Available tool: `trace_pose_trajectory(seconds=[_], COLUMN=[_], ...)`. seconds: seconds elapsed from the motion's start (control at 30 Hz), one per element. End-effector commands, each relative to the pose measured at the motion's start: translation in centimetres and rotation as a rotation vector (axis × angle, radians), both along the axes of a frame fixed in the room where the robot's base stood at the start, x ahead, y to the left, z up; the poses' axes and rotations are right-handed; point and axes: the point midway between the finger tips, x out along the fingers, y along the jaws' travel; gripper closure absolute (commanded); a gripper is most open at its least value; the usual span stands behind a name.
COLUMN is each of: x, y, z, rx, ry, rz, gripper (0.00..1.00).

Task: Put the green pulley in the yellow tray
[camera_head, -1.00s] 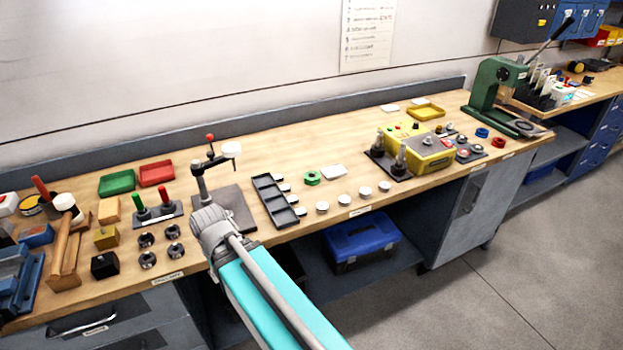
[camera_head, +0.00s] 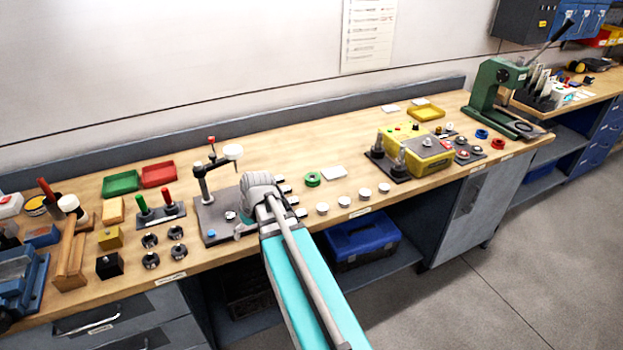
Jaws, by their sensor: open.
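The green pulley (camera_head: 312,179), a small ring, lies on the workbench right of the middle of the head view, beside a white flat piece. The yellow tray (camera_head: 427,113) stands farther back and right, near the wall behind the yellow control box; it looks empty. My gripper (camera_head: 243,230) shows only in part, below my grey wrist, over the dark fixture plate to the left of the pulley. It is open and apart from the pulley. My wrist and arm hide most of it.
The yellow box (camera_head: 425,155) with posts beside it stands between the bench front and the yellow tray. Several white discs (camera_head: 344,201) line the front edge. My arm covers most of a dark compartment tray. The fixture post (camera_head: 203,182) rises left of my wrist. Open bench lies behind the pulley.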

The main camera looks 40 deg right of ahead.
Motion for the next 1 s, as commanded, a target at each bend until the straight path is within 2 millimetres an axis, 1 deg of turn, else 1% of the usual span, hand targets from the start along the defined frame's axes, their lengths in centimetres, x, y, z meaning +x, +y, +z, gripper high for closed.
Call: trace_pose_trajectory(seconds=[0.03, 0.17, 0.3, 0.37, 0.53, 0.67, 0.7, 0.77, 0.8, 0.9, 1.0], x=[0.7, 1.8, 2.8, 3.1, 3.7, 3.6, 3.5, 3.3, 3.1, 2.7, 2.2], y=[-1.5, -5.0, -9.3, -11.2, -17.0, -21.6, -23.1, -25.2, -26.5, -29.4, -31.6], z=[0.5, 1.4, 2.5, 3.0, 4.5, 5.7, 6.1, 6.6, 7.0, 7.7, 8.3], rx=[0.008, 0.027, 0.039, 0.040, 0.033, 0.015, 0.008, -0.003, -0.014, -0.035, -0.055], ry=[-0.020, -0.080, -0.154, -0.186, -0.283, -0.357, -0.379, -0.412, -0.432, -0.475, -0.509], rz=[-0.001, 0.009, 0.019, 0.021, 0.026, 0.026, 0.026, 0.025, 0.022, 0.021, 0.020], gripper=[0.00, 0.00, 0.00, 0.00, 0.00, 0.00, 0.00, 0.00, 0.00, 0.00, 0.00])
